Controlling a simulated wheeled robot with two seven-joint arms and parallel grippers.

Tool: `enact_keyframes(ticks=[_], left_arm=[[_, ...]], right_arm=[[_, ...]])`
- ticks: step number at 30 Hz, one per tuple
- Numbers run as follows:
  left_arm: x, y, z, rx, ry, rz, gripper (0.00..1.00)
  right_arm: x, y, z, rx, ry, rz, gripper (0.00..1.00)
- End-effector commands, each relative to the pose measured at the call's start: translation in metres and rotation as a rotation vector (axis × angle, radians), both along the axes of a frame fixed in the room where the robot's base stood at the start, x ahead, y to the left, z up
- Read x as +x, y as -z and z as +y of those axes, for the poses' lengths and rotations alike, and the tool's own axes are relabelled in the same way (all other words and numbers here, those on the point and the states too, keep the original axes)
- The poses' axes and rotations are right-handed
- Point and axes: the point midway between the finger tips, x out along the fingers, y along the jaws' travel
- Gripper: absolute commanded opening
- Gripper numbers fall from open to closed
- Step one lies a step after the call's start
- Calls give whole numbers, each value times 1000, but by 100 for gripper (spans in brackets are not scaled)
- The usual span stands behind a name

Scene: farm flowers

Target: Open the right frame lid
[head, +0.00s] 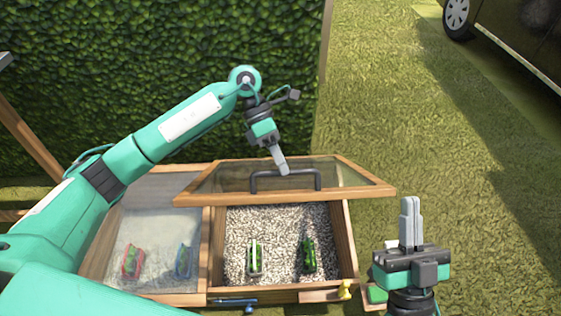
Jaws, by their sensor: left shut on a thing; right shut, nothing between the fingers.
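The right frame lid (235,181), a glass pane in a wooden rim, is tilted up off the right compartment (350,245). A dark bar handle (318,181) runs across it. The right compartment is exposed and holds pale gravel with two small green plants, one on the left (255,258) and one on the right (309,255).
The left frame lid (165,222) lies closed, with a red item (133,262) and a blue item (183,261) under its glass. A blue-handled tool (232,301) and a yellow object (345,290) are at the front edge. A hedge (150,80) stands behind.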

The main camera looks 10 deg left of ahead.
Motion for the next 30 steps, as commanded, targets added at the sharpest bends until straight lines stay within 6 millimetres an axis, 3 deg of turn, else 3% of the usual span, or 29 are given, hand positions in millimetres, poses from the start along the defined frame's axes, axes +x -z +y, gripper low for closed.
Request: enact_keyframes(ticks=[5, 6, 9, 24, 30], left_arm=[[3, 6, 3, 10, -14, -3, 0], [3, 6, 3, 10, -14, -3, 16], [3, 6, 3, 10, -13, -3, 36], [7, -7, 7, 6, -8, -4, 36], [24, -38, 28, 6, -9, -5, 36]], right_arm=[[0, 1, 0, 0, 0, 0, 0], [0, 1, 0, 0, 0, 0, 0], [-1, 1, 0, 1, -1, 0, 0], [2, 1, 1, -4, -2, 19, 0], [9, 29, 11, -44, -25, 183, 0]])
